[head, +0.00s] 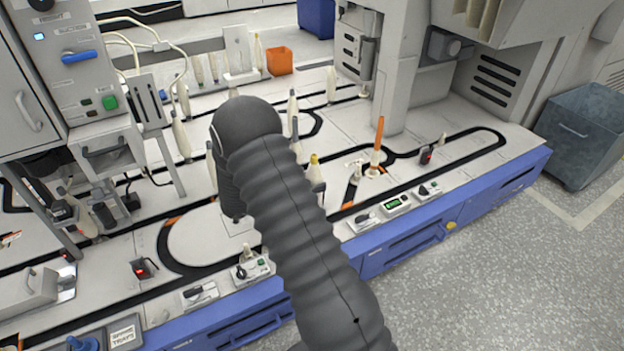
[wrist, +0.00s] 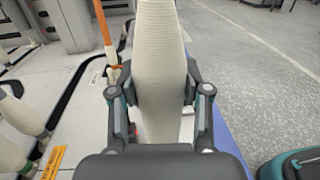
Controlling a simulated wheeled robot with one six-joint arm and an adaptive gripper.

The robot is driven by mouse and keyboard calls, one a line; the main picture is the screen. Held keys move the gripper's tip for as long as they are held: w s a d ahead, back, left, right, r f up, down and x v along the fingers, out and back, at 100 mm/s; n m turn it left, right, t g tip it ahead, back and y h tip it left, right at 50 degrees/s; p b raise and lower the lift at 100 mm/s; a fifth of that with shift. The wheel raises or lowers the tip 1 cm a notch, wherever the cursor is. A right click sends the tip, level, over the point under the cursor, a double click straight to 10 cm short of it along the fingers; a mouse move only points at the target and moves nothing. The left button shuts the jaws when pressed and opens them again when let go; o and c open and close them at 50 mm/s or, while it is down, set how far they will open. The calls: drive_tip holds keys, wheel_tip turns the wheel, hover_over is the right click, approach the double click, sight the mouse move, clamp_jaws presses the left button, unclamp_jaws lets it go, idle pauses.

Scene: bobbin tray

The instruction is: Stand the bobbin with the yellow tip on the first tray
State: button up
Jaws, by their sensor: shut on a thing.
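The bobbin with the yellow tip (head: 314,168) stands upright just right of my arm in the head view; its lower part is hidden. In the wrist view a cream bobbin (wrist: 158,70) is upright between the fingers of my gripper (wrist: 158,92), which is shut on it. The top of this bobbin is cut off there, but its place fits the yellow-tipped one. My gripper is mostly hidden behind my arm in the head view. I cannot tell which tray is the first one.
An orange bobbin (head: 378,145) stands on the track to the right, also in the wrist view (wrist: 101,25). Other cream bobbins (head: 293,103) stand along the track. Control boxes (head: 397,204) line the blue front edge. A grey bin (head: 588,135) stands on the floor.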

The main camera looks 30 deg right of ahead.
drive_tip(key=shift+f+b, duration=1.25)
drive_tip(key=shift+f, duration=1.5)
drive_tip(key=o, duration=0.9)
drive_tip(key=shift+o, duration=0.2)
drive_tip(key=a, duration=1.1)
drive_tip(key=shift+w+b, duration=0.35)
drive_tip(key=shift+w, duration=0.05)
